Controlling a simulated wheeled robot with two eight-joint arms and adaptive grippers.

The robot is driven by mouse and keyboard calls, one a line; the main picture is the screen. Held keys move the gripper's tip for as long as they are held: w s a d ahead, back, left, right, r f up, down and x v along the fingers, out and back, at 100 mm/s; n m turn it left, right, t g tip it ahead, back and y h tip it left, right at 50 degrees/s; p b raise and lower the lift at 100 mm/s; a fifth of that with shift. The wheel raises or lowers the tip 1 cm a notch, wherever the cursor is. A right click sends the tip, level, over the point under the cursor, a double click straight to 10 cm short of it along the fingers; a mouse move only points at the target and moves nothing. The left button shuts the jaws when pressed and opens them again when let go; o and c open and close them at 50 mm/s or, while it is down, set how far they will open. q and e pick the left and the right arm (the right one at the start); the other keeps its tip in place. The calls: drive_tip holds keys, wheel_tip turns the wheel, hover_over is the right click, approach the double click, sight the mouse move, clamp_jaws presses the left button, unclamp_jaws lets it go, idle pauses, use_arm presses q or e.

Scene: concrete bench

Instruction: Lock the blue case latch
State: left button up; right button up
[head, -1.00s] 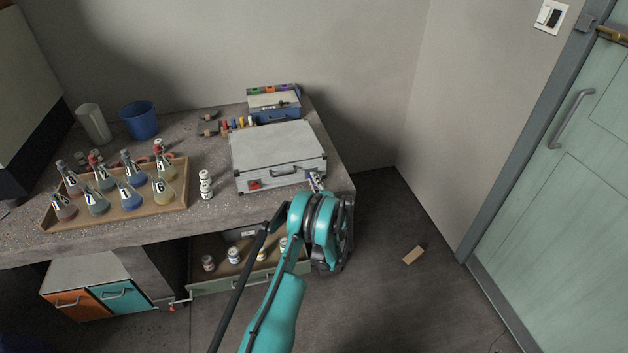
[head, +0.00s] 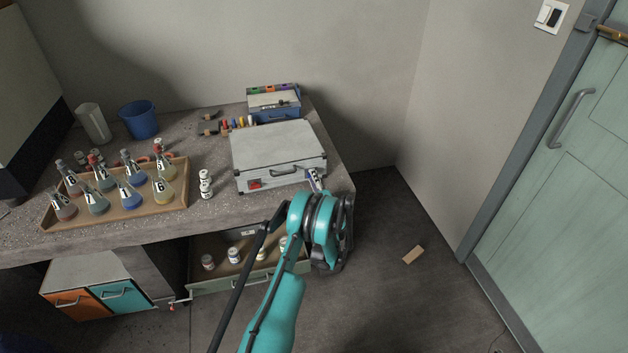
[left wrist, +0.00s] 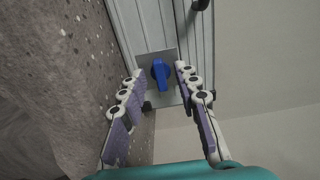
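The silver case (head: 272,150) lies closed on the bench, with a dark handle and a red latch (head: 254,185) on its front. In the left wrist view, the blue latch (left wrist: 160,73) is a small blue knob on a grey plate (left wrist: 169,56) on the case's front. Its long side runs roughly up and down in that view, slightly tilted. My left gripper (head: 315,179) is at the case's front right corner. In the left wrist view, its open fingers (left wrist: 159,80) stand on either side of the knob, with gaps. In the head view, the gripper hides the blue latch. My right gripper is not in view.
A wooden tray (head: 88,221) of flasks and two white bottles (head: 205,184) stand left of the case. A blue box (head: 274,105) sits behind it. An open drawer (head: 215,284) with jars is below. The floor to the right is mostly clear.

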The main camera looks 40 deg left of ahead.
use_arm(q)
wheel_tip(320, 180, up, 10)
drive_tip(key=shift+r, duration=0.1)
idle(0.5)
drive_tip(key=v, duration=0.9)
idle(0.7)
idle(0.5)
